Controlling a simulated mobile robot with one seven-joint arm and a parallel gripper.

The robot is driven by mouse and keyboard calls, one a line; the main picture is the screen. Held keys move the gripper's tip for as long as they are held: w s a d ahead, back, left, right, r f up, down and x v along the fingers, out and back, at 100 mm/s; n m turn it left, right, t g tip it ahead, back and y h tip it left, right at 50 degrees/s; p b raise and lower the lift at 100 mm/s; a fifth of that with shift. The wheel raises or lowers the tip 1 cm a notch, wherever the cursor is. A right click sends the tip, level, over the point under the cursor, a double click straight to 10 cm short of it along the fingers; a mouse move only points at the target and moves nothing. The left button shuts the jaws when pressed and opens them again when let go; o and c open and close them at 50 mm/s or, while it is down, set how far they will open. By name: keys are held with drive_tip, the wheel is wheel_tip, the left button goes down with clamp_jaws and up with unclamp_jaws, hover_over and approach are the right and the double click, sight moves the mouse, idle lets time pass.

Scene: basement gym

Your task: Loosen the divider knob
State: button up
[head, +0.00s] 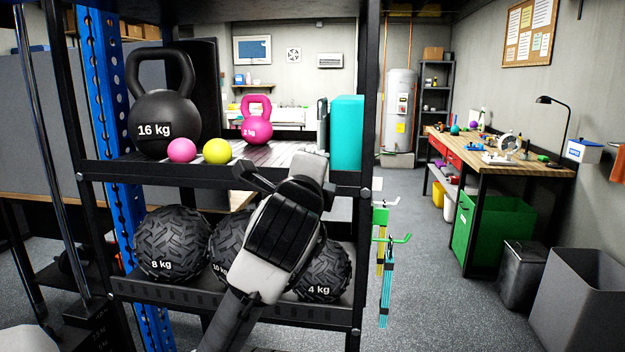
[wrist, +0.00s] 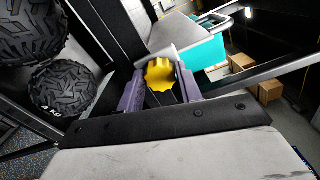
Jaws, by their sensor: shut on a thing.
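The yellow lobed knob (wrist: 160,74) sits between the two purple-padded fingers of my gripper (wrist: 158,86) in the wrist view. The fingers are shut on it, one on each side. In the head view my gripper (head: 311,168) reaches the front edge of the upper shelf, right of the middle, and its body hides the knob. A narrow dark upright piece (head: 322,122) stands on that shelf left of a teal block (head: 346,132); I cannot tell whether it is the divider. Whether the knob is turned cannot be seen.
The upper shelf (head: 225,152) holds a 16 kg kettlebell (head: 165,105), a pink kettlebell (head: 256,120) and two small balls. Black tread balls (head: 172,243) lie on the shelf below, close to my arm. A black rack post (head: 368,120) stands just right of my gripper.

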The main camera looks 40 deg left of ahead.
drive_tip(key=n+p, duration=0.1)
drive_tip(key=n, duration=1.1)
drive_tip(key=shift+n, duration=0.3)
drive_tip(key=shift+f, duration=0.1)
idle(0.3)
drive_tip(key=o, duration=1)
drive_tip(key=b+v, duration=0.2)
drive_tip(key=v, duration=1.1)
drive_tip(key=shift+s+d+b, duration=0.25)
drive_tip(key=shift+d+b, duration=0.05)
